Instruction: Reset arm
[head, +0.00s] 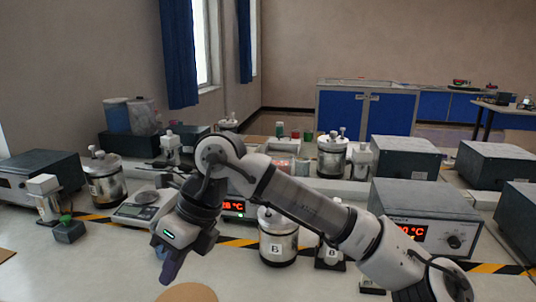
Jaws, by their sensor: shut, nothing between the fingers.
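My arm reaches in from the lower right of the head view, bends at an elbow near the middle and comes down at the left. My gripper (172,270) hangs at its end, pointing down over the front of the bench (105,270). Its fingers are together and nothing shows between them. It is apart from the things around it. A green light shows on its wrist. The arm hides part of the bench and some equipment behind it.
A balance (142,206) and a green-knobbed block (68,230) stand left of my gripper. A metal pot marked B (278,240) stands to its right. A heater box with a red display (425,215) is farther right. A round brown disc (188,293) lies at the front edge.

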